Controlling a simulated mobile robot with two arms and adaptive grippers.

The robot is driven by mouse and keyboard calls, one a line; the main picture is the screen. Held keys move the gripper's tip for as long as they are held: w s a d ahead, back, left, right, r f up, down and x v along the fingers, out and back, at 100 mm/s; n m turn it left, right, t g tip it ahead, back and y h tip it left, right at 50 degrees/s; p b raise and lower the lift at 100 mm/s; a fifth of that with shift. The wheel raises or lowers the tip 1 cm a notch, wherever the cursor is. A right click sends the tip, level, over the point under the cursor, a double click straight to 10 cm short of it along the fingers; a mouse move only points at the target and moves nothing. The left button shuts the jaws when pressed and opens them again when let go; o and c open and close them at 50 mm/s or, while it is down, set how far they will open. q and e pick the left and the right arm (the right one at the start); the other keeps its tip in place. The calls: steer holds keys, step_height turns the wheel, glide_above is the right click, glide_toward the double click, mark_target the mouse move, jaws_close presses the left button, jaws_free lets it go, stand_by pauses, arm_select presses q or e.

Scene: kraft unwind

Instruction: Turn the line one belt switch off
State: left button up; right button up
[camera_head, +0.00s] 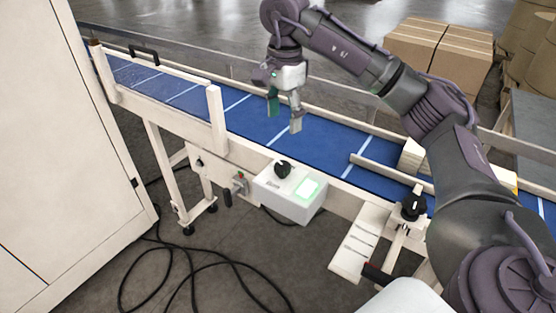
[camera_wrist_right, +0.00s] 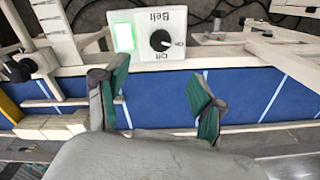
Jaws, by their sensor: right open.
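The white belt switch box (camera_head: 272,187) is mounted on the near side of the conveyor, with a black rotary knob (camera_head: 282,169) and a lit green panel (camera_head: 307,188). In the right wrist view the box (camera_wrist_right: 205,39) appears upside down, marked "Belt". Its knob (camera_wrist_right: 160,40) has a small white mark that seems to face the label on the right; the lettering is small. My right gripper (camera_head: 284,116) is open and empty above the blue belt, beyond the box and apart from it. Its two green-padded fingers (camera_wrist_right: 160,105) show in the wrist view. My left gripper is out of view.
The blue conveyor belt (camera_head: 253,121) runs diagonally behind the box. A white post (camera_head: 217,120) and rail stand left of it. Another black knob (camera_head: 412,207) sits on a bracket at right. A white cabinet (camera_head: 60,150) fills the left; cables (camera_head: 165,245) lie on the floor.

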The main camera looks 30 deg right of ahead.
glide_above(283, 165)
step_height(283, 165, down, 6)
steer(key=shift+s+a+r+b, duration=0.1)
steer(key=shift+r+b, duration=0.15)
steer(key=shift+b, duration=0.1)
step_height(283, 165, down, 7)
steer(key=shift+r+p, duration=0.2)
steer(key=shift+p, duration=0.9)
steer(key=shift+f, duration=0.6)
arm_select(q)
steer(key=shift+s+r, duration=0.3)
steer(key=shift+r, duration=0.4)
